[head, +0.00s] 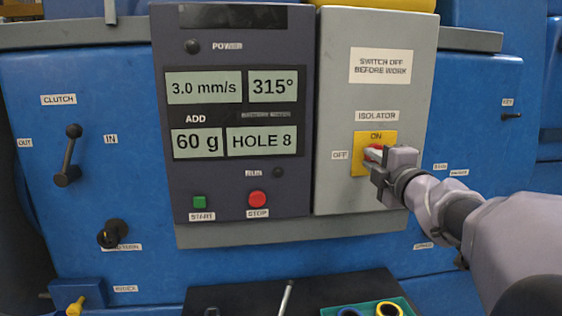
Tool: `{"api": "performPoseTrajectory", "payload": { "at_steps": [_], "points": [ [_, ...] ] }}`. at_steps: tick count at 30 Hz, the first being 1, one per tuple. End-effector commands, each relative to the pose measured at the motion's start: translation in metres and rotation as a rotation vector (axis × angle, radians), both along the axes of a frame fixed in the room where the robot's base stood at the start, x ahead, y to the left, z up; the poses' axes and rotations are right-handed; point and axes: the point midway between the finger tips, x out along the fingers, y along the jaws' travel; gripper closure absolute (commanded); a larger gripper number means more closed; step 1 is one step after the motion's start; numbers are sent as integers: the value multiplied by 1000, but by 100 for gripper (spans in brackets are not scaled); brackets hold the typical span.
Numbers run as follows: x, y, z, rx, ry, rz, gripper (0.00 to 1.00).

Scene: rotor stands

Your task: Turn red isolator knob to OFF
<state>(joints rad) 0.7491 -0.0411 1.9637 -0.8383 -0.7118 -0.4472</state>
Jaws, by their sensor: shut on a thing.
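The red isolator knob (373,153) sits on a yellow plate (361,138) on the grey isolator box (335,100). The plate reads ON above the knob, and an OFF label (339,155) is to its left. My gripper (378,158) reaches in from the right and is shut on the knob. The gripper hides most of the knob, so I cannot tell clearly which way it points.
The dark control panel (232,180) is left of the isolator box, with lit displays and START and STOP buttons (257,199). A clutch lever (70,155) is further left. A dark tray (250,296) with a green holder (378,306) lies below.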

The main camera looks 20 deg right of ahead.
Motion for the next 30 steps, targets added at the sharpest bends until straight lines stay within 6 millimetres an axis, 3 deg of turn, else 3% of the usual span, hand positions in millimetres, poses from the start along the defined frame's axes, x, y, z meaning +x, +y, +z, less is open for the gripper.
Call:
{"api": "performPoseTrajectory", "payload": {
  "at_steps": [17, 18, 21, 30],
  "points": [
    [0, 0, 0, -27, 6, 0, 100],
    [0, 0, 0, -27, 6, 0, 78],
    [0, 0, 0, -26, 6, 0, 62],
    [0, 0, -1, -25, 6, 0, 62]
  ]
}}
